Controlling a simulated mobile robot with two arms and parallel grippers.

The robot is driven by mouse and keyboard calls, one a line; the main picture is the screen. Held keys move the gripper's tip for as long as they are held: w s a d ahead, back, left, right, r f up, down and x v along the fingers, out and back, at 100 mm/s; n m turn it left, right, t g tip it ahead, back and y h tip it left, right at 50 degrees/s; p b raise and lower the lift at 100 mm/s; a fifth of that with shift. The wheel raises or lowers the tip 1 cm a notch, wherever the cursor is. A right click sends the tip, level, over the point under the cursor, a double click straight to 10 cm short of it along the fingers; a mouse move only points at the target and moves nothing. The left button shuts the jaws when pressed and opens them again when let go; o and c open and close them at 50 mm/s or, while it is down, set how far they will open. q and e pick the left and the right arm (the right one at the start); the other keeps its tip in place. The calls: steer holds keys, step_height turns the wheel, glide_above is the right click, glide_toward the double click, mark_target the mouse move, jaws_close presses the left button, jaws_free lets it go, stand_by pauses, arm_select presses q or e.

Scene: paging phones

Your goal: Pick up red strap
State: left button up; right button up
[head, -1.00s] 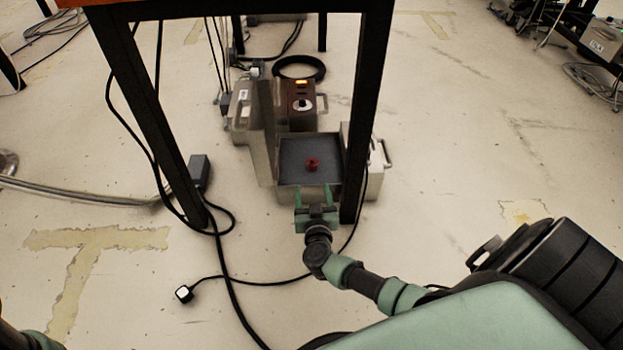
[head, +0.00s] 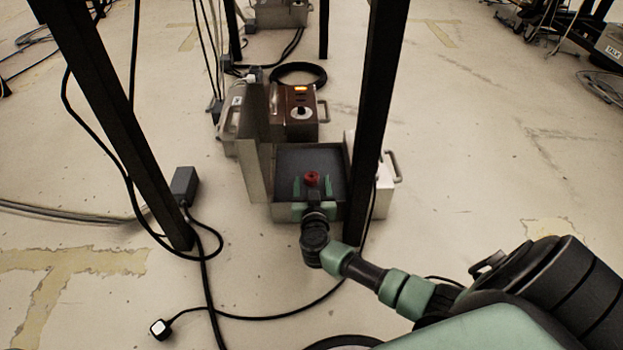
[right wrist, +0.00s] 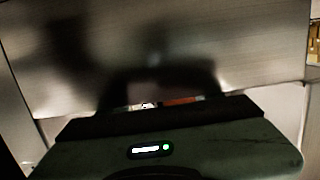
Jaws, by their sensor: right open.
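The red strap (head: 312,178) is a small red thing in the open metal case (head: 275,211) with a dark inside, under the table in the head view. My right gripper (head: 313,184) is open and reaches over the case's front wall, with one green finger on each side of the strap. I cannot tell whether the fingers touch it or how high they are above the case floor. In the right wrist view my gripper's body fills the bottom, and a small reddish strip shows just above it; I cannot tell if it is the strap. My left gripper is out of view.
Dark table legs stand left (head: 115,125) and right (head: 378,90) of the case, the right one close to my arm. The case's raised lid (head: 253,145) is at its left. A brown device (head: 300,112) stands behind. Black cables lie on the floor.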

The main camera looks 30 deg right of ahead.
steer(key=shift+w+d, duration=0.2)
steer(key=shift+w, duration=0.2)
steer(key=shift+c, duration=0.2)
jaws_close()
steer(key=shift+r, duration=0.1)
